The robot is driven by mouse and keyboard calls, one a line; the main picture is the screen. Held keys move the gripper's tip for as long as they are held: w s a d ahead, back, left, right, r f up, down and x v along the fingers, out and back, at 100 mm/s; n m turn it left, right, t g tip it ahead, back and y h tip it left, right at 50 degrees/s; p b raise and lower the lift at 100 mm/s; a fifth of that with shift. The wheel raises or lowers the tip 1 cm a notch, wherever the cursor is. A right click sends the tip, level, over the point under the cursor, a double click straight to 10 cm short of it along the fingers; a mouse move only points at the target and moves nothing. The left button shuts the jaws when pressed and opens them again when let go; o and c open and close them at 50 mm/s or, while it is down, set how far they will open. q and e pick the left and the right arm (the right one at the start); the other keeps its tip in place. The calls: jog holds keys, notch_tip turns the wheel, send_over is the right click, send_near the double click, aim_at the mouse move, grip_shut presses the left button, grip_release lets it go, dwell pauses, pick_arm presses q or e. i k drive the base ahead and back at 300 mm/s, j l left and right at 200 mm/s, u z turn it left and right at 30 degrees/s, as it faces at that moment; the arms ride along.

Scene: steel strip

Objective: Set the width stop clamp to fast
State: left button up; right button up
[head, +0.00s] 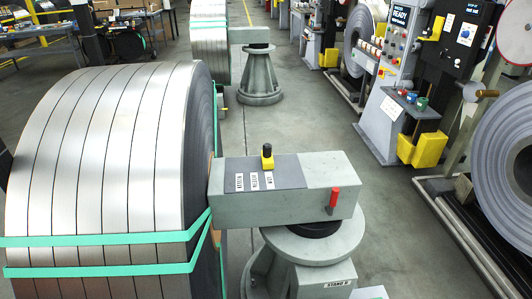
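A grey stand arm (285,205) reaches left from a round pedestal (315,243) to a large steel coil (110,150). On its top lies a dark plate (262,168) with several small white labels, too small to read surely. A black knob with a yellow lower part (267,157) stands upright at the plate's far edge. A red handle (334,200) points upward on the arm's near face, by its right end. I cannot tell which part is the width stop clamp, and no fast marking is legible. Neither gripper is in view.
Green straps (100,240) wrap the coil. A second pedestal (260,75) with another coil (209,40) stands behind. At right are a control panel (398,30) reading READY, a yellow box (418,150) and another coil (500,170). The floor (375,205) between is clear.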

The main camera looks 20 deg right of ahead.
aim_at(335, 193)
jog(key=z, duration=1.25)
